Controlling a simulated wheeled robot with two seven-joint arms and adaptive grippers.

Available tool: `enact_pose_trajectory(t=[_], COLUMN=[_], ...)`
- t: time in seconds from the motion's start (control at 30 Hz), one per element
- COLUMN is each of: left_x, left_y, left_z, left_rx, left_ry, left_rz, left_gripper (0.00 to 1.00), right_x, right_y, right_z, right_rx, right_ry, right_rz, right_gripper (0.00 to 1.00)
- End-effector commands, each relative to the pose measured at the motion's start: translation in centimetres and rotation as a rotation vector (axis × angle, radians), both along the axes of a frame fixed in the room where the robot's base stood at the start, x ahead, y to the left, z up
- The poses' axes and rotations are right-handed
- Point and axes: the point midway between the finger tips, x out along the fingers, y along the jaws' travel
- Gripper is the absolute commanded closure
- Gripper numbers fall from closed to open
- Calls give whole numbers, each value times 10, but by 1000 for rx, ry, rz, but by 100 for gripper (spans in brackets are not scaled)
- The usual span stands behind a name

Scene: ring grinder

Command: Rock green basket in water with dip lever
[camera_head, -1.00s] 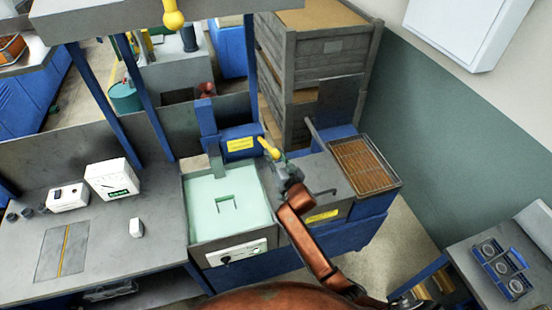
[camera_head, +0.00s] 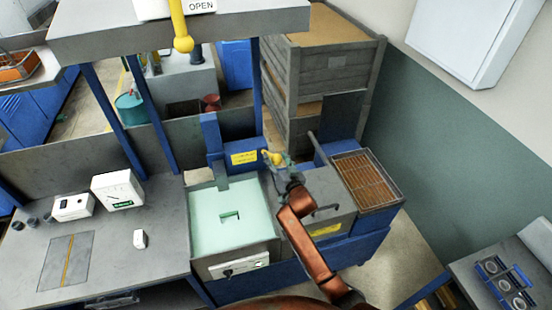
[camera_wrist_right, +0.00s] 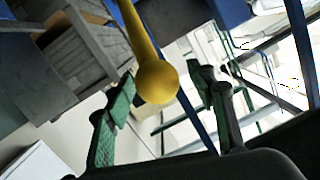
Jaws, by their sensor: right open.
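The dip lever's yellow knob (camera_head: 275,158) sticks out beside the blue housing behind the water tank (camera_head: 250,245). My right gripper (camera_head: 284,168) is at this knob. In the right wrist view the yellow ball (camera_wrist_right: 157,82) shows between the two spread green fingers of the right gripper (camera_wrist_right: 162,90), and I see no clear contact. The tank holds pale green water. A small dark green handle (camera_head: 230,216) shows in its middle; the rest of the green basket cannot be made out. My left gripper is not in view.
Another yellow knob (camera_head: 184,43) hangs from the overhead shelf by an OPEN sign. A rusty grate tray (camera_head: 366,178) stands right of my right arm. Wooden crates (camera_head: 325,60) are stacked behind. White meters (camera_head: 118,190) sit on the left bench.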

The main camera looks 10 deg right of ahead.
Motion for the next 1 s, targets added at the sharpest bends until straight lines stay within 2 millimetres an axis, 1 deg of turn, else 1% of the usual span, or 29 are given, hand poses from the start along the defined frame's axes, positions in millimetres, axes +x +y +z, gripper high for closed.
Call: enact_pose_trajectory(t=[0.17,0.27,0.37,0.6,0.7,0.83,1.0], left_x=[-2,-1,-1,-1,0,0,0], left_y=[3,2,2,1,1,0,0], left_z=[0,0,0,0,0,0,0], left_rx=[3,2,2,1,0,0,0], left_ry=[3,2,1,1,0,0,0], left_rz=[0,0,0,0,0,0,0], left_gripper=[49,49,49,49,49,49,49], right_x=[-3,-12,-29,-79,-96,-111,-118], right_y=[0,-1,-4,-9,-11,-13,-13], right_z=[-1,0,2,8,11,13,15], right_rx=[1,1,2,2,1,1,0], right_ry=[2,2,2,2,1,2,1], right_rz=[-1,-1,-1,0,0,-1,0], right_gripper=[49,49,49,49,49,49,49])
